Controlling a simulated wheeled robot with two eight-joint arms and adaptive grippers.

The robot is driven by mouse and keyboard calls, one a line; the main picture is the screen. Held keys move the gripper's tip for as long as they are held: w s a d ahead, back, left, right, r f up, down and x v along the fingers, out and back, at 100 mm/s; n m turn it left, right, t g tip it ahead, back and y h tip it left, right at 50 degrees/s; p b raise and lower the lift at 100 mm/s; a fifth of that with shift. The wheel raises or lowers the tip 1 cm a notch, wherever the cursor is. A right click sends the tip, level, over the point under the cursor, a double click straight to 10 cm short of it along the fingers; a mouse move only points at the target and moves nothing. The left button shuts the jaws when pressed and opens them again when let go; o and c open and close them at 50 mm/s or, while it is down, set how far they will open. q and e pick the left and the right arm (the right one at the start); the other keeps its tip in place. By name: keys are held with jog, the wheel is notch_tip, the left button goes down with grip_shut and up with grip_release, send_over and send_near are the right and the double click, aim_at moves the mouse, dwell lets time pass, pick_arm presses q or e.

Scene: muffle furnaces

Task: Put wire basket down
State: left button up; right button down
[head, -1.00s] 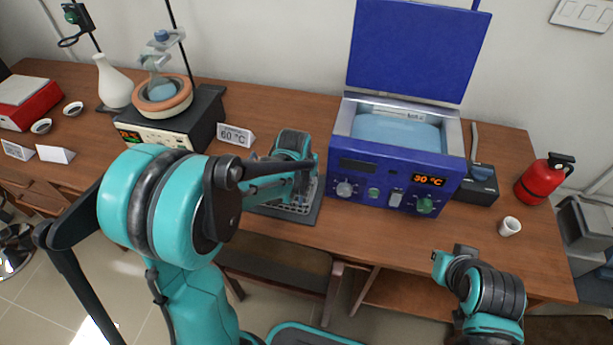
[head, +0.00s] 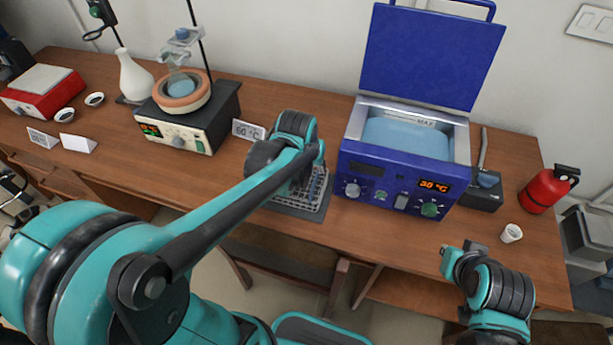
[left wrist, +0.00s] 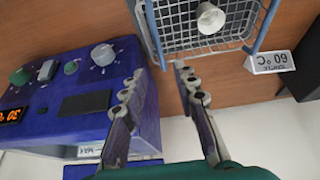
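The wire basket (head: 306,196) sits on a dark mat on the bench, left of the blue water bath (head: 400,165), partly hidden by my left gripper (head: 296,168). In the left wrist view, the grey mesh basket (left wrist: 182,28) has blue handle bars and a small white cup (left wrist: 210,17) in it. The two fingers of my left gripper (left wrist: 160,72) are spread apart, with the near end of a blue bar showing just past the gap between their tips. Nothing is clamped between them. My right gripper (head: 452,258) hangs at the bench's front edge; its fingers are not clear.
The blue bath has its lid raised and reads 30 °C. A "60 °C" sign (head: 248,131) stands behind the basket, near a heating device (head: 190,125) with a flask. A white cup (head: 511,233) and a red extinguisher (head: 546,190) are at right.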

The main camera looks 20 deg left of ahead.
pick_arm(q)
jog(key=s+r+t, duration=0.2)
jog(key=s+r, duration=0.2)
jog(key=s, duration=1.1)
jog(key=shift+d+m+t, duration=0.3)
jog(key=shift+d, duration=0.05)
dwell(0.3)
